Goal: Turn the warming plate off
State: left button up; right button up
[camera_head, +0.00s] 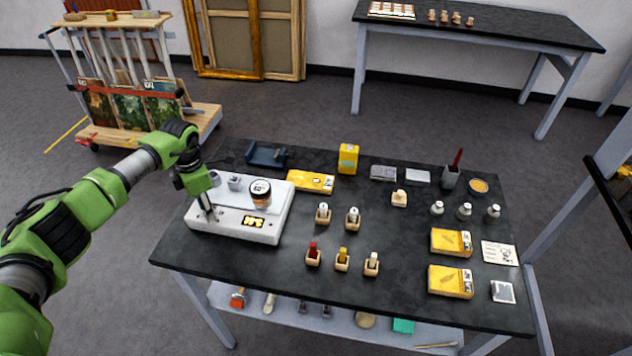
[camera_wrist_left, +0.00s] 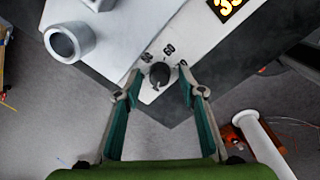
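The warming plate (camera_head: 229,224) is a flat white box at the left end of the dark table, with a lit orange display (camera_head: 254,221) on its front. In the left wrist view its white body (camera_wrist_left: 125,30) fills the top, with a small dark round knob (camera_wrist_left: 160,75) and dark markings near its front corner. My left gripper (camera_head: 210,214) is over the plate's front left part. In the wrist view it (camera_wrist_left: 159,90) is open, with one finger on each side of the knob; I cannot tell if either touches it. My right gripper is not in view.
On the plate stand a labelled jar (camera_head: 260,193) and a small grey metal cup (camera_head: 235,183), the jar close to the display. Yellow packets, small bottles and wooden-based pieces spread over the table (camera_head: 400,297) to the right. A lower shelf (camera_head: 340,325) holds tools.

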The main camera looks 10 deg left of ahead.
pick_arm(q)
jog(key=m+p, duration=0.1)
jog(key=m, duration=0.3)
jog(key=shift+r+p, duration=0.1)
jog(key=shift+p, duration=0.3)
jog(key=shift+w+a+r+b, duration=0.1)
jog(key=shift+r+b, duration=0.15)
jog(key=shift+b, duration=0.05)
notch_tip(320, 180, up, 13)
jog(key=b, duration=0.5)
jog(key=d+t+h, duration=0.1)
jog(key=d+h, duration=0.4)
jog(key=d, duration=1)
jog(key=d+f+t+h, duration=0.1)
jog(key=d+h, duration=0.4)
jog(key=d, duration=1)
jog(key=shift+s+d+n+t+h+p, duration=0.15)
jog(key=shift+s+n+t+h+p, duration=0.15)
jog(key=shift+n+t+h+p, duration=0.15)
jog(key=shift+f, duration=0.15)
